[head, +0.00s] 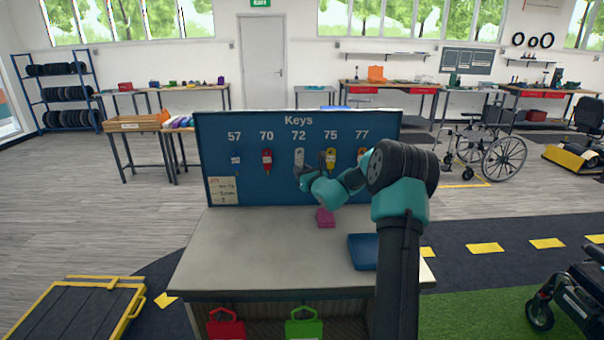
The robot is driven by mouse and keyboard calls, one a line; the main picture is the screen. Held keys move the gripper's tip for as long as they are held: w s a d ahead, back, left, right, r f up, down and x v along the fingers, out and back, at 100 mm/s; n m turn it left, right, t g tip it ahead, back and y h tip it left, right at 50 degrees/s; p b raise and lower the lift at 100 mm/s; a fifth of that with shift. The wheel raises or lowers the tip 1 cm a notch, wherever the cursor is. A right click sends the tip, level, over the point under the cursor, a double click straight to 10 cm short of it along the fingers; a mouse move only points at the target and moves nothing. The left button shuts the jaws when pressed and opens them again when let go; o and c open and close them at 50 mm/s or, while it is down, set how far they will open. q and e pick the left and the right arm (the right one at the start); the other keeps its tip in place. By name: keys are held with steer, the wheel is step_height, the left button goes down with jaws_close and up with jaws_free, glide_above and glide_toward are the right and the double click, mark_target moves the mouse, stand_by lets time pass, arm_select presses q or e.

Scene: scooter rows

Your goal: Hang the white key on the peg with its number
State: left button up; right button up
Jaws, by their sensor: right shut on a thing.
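The blue key board (218,135) stands at the back of the grey counter, with the numbers 57, 70, 72, 75 and 77 in a row. The white key (299,156) is upright against the board under 72. My right gripper (300,172) reaches in from the right and is shut on the lower part of the white key. I cannot tell whether the key is on its peg. My left gripper is out of view.
A paper note (224,190) is on the board's lower left. A magenta block (325,217) and a blue flat thing (362,252) lie on the counter (240,250). The counter's left half is clear.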

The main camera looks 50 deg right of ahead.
steer(key=shift+w+d, duration=0.85)
steer(key=shift+d, duration=0.05)
steer(key=shift+w+d+f, duration=0.4)
steer(key=shift+f, duration=0.2)
steer(key=o, duration=1)
steer(key=shift+s+f, duration=0.1)
